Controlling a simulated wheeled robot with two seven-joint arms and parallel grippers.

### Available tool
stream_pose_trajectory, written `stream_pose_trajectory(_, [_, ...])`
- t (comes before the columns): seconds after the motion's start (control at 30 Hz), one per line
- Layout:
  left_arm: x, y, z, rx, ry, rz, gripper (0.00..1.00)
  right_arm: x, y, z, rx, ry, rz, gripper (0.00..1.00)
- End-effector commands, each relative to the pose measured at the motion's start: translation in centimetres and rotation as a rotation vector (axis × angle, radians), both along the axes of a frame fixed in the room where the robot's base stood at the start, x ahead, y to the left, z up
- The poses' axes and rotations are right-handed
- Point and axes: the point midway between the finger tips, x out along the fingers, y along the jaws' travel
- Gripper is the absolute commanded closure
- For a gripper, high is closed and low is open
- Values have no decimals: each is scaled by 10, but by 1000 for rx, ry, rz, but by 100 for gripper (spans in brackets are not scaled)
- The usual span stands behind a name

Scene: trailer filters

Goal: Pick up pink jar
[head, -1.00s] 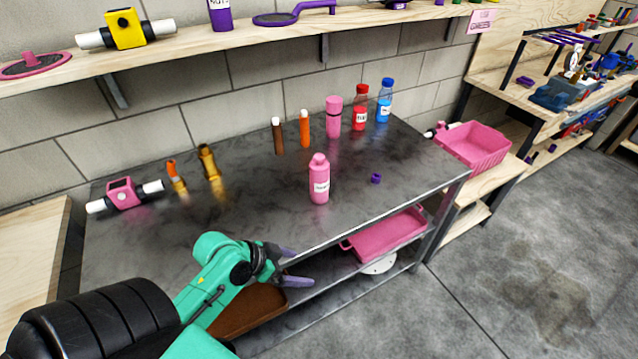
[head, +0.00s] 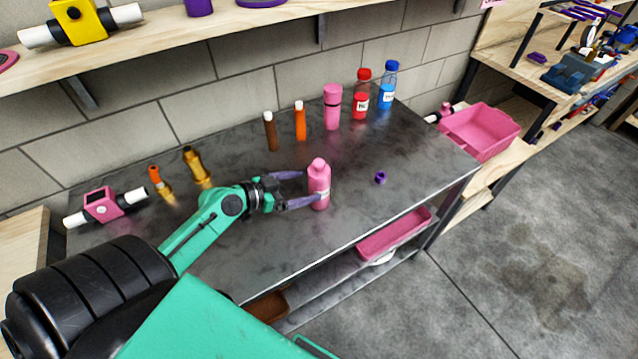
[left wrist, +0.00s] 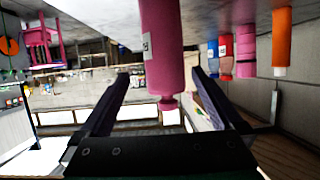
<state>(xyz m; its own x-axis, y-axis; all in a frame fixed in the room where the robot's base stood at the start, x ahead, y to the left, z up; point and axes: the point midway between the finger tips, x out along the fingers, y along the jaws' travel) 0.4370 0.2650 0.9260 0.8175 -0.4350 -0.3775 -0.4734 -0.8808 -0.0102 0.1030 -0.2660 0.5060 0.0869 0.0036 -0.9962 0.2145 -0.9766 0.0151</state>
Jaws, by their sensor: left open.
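A pink jar (head: 319,178), shaped like a bottle with a narrow neck and a white label, stands upright on the dark metal table (head: 345,215). My left gripper (head: 309,186) is open, its purple fingers pointing right at the jar. In the left wrist view, which shows the scene upside down, the jar (left wrist: 163,45) appears between the two open fingers (left wrist: 160,74). I cannot tell whether either finger touches it. Another pink container (head: 332,108), taller and straight-sided with a dark band, stands at the back of the table. My right gripper is not in view.
Red (head: 361,95) and blue (head: 388,88) bottles, plus brown (head: 270,132) and orange (head: 300,122) tubes, stand along the back. A small purple ring (head: 380,178) lies right of the jar. Brass fittings and a pink-white part (head: 103,204) are at left. The front middle is clear.

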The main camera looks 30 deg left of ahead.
Motion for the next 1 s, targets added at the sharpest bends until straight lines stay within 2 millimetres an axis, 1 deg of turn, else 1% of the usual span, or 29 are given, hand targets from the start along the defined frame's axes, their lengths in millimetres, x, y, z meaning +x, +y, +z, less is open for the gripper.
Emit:
stream_pose_trajectory(0.03, [10, -5, 2, -2, -3, 1, 0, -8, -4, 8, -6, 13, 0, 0])
stream_pose_trajectory(0.07, [15, -7, 0, -2, -3, 1, 0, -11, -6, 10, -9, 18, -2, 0])
stream_pose_trajectory(0.17, [26, -13, -8, -2, -1, 3, 0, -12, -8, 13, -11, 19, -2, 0])
stream_pose_trajectory(0.27, [34, -18, -10, -2, 0, 2, 0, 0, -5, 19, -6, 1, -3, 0])
stream_pose_trajectory(0.37, [49, -27, -10, -4, -1, 2, 0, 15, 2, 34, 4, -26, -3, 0])
stream_pose_trajectory(0.4, [56, -31, -11, -5, -1, 1, 0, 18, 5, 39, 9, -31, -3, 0])
stream_pose_trajectory(0.5, [69, -37, -22, -3, 1, 2, 0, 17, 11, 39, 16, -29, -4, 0])
stream_pose_trajectory(0.6, [73, -40, -27, 0, 1, 0, 0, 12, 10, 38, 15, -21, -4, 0])
stream_pose_trajectory(0.77, [72, -40, -28, 1, 2, -1, 0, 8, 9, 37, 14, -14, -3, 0])
stream_pose_trajectory(0.8, [72, -40, -28, 1, 2, -1, 15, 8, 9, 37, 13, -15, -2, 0])
stream_pose_trajectory(0.87, [72, -40, -28, 0, 2, -1, 38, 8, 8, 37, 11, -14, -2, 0])
stream_pose_trajectory(0.9, [72, -40, -28, 0, 2, -1, 54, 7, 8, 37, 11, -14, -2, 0])
stream_pose_trajectory(1.0, [72, -40, -27, 0, 1, 0, 87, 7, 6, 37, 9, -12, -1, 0])
